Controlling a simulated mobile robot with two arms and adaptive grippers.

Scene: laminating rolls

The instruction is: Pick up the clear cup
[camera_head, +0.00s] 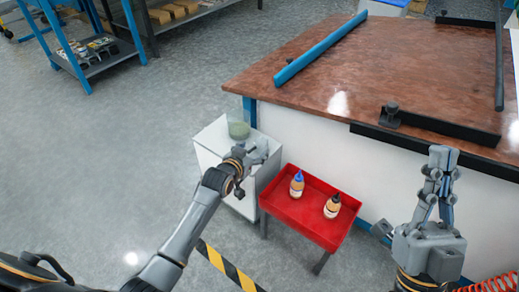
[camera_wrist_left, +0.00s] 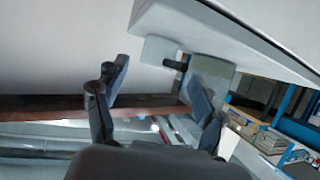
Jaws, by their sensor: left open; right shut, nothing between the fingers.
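The clear cup (camera_head: 238,128), faintly green, stands upright on the white cabinet (camera_head: 212,138) near its back corner. In the left wrist view, the open left gripper (camera_wrist_left: 160,88) has a greenish-grey shape that appears to be the cup (camera_wrist_left: 218,72), partly hidden behind the right finger. My right gripper (camera_head: 442,158) is shut and empty, raised at the right before the workbench.
A red tray table (camera_head: 318,237) beside the cabinet holds a blue-capped bottle (camera_head: 297,184) and a dark-capped bottle (camera_head: 332,206). The brown-topped workbench (camera_head: 400,70) stands behind, with a blue bar (camera_head: 320,50) on it.

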